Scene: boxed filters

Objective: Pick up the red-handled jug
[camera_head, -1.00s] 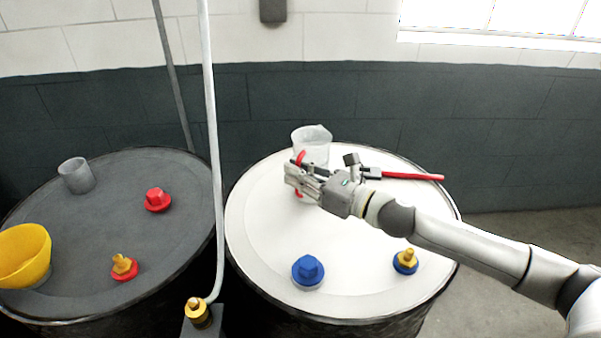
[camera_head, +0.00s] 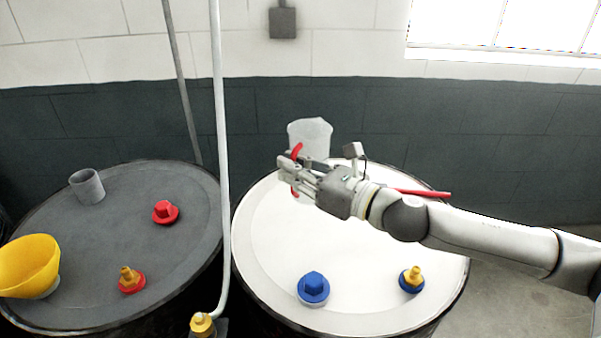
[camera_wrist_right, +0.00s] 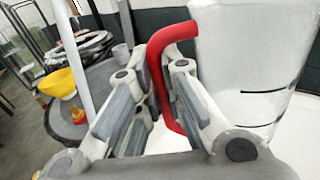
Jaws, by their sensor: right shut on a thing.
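The jug (camera_head: 312,134) is a translucent white vessel with a red handle (camera_head: 296,151), at the back of the white drum lid (camera_head: 290,240). My right gripper (camera_head: 291,174) is shut on the red handle, in front of the jug. In the right wrist view the red handle (camera_wrist_right: 157,75) runs between the fingers, and the jug body (camera_wrist_right: 245,65) stands just right of them with dark marks on its side. The jug looks upright and appears raised above the lid. Its lower part is partly hidden by the gripper in the head view. My left gripper is not in view.
A red-handled tool (camera_head: 420,193) lies behind my right arm. Blue cap (camera_head: 313,288) and blue-yellow cap (camera_head: 412,279) sit on the white lid's front. The dark drum at left holds a grey cup (camera_head: 87,187), yellow funnel (camera_head: 28,266) and red caps. A pale vertical pipe (camera_head: 219,120) stands between the drums.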

